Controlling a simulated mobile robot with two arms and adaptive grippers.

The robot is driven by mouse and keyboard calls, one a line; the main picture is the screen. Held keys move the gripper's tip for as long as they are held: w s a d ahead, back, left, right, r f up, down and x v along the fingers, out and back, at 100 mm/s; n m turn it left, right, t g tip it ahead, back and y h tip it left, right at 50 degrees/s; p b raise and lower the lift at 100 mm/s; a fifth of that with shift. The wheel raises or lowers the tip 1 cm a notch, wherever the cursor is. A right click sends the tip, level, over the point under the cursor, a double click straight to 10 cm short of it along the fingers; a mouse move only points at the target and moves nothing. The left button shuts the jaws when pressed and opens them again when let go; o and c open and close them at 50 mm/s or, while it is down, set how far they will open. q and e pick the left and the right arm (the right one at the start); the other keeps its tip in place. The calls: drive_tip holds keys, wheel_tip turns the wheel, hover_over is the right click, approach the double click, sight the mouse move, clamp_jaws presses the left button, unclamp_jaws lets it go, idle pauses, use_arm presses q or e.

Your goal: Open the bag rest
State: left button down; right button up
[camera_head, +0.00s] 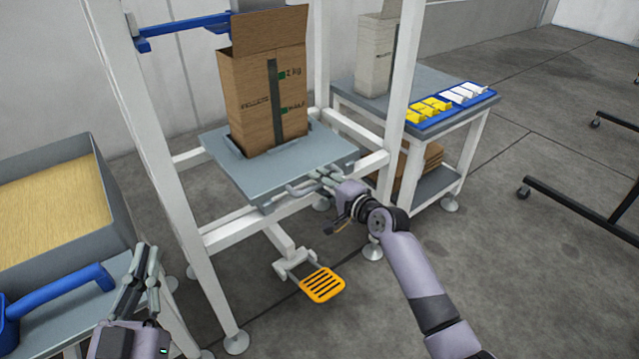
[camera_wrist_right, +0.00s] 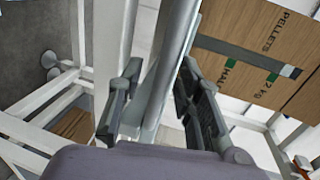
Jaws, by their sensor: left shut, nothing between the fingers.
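The bag rest appears as a grey plate (camera_head: 328,147) on a white frame, with a bent grey handle bar (camera_head: 290,196) along its front edge. A brown open-topped bag of pellets (camera_head: 245,100) stands upright on it; its printed side also shows in the right wrist view (camera_wrist_right: 262,50). My right gripper (camera_head: 323,181) is at the front edge by the handle. In the right wrist view, its fingers (camera_wrist_right: 160,95) are spread on either side of a grey bar (camera_wrist_right: 168,75); firm contact is not clear. My left gripper (camera_head: 143,268) is shut and empty at lower left.
A bin of pellets (camera_head: 120,225) and a blue scoop (camera_head: 60,291) are at left. An orange pedal (camera_head: 322,285) is low under the frame. A side table (camera_head: 405,117) at right holds a blue tray (camera_head: 420,122) of yellow and white items. White posts flank the plate.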

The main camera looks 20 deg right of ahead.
clamp_jaws()
idle(0.3)
idle(0.6)
